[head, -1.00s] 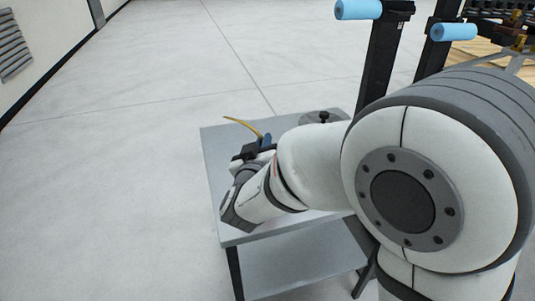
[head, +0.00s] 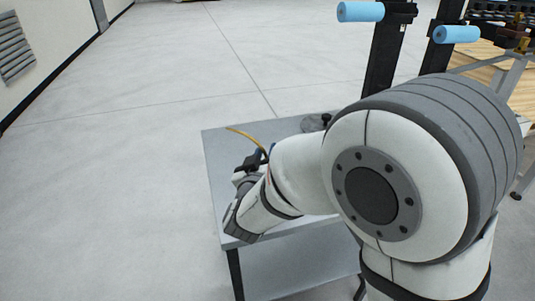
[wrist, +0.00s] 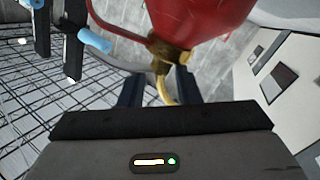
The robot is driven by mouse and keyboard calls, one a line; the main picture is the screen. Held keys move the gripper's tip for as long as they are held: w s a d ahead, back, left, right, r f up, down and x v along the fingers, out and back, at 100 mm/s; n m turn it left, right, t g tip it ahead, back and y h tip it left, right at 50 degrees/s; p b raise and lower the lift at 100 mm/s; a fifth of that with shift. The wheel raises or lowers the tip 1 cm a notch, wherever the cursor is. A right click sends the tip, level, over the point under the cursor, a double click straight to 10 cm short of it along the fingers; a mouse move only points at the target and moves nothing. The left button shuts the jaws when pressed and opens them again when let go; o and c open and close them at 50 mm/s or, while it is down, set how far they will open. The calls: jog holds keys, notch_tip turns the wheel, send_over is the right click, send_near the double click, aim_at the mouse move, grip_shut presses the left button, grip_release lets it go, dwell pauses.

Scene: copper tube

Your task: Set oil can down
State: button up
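The oil can is red with a brass neck and a curved spout. In the wrist view the red body of the oil can (wrist: 205,15) fills the top middle, its brass neck just beyond my gripper (wrist: 160,88). My gripper's dark fingers stand on either side of the neck and spout, and it is shut on the can. In the head view only the thin yellow spout of the oil can (head: 245,135) shows above the table (head: 225,170). I cannot tell whether the can's base touches the table.
A grey round thing with a black knob (head: 314,123) sits at the table's back right, partly hidden by my arm. Dark posts with blue rollers (head: 360,12) stand behind right. The table's left side looks bare, and open floor (head: 110,150) lies left of it.

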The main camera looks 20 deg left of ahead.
jog(key=shift+r, duration=0.1)
jog(key=shift+s+r, duration=0.1)
jog(key=s+d, duration=0.1)
jog(key=s, duration=1.1)
jog(key=w+d+f+m+g+y, duration=0.2)
jog(key=w+d+f+g+y, duration=0.1)
jog(key=w+d+g, duration=0.4)
jog(key=s+d+m+g+h, duration=0.1)
jog(key=s+d+g, duration=0.2)
jog(key=d, duration=0.4)
jog(key=s+d+f+m+g+h, duration=0.1)
jog(key=s+d+m+g+h, duration=0.1)
jog(key=s+d, duration=0.4)
jog(key=s+d+m+g+h, duration=0.1)
jog(key=s+d+g, duration=0.3)
jog(key=d, duration=0.6)
jog(key=shift+s+d+f+h+p, duration=0.2)
jog(key=shift+s+d+h+p, duration=0.1)
jog(key=shift+s+p, duration=0.25)
jog(key=shift+a, duration=0.1)
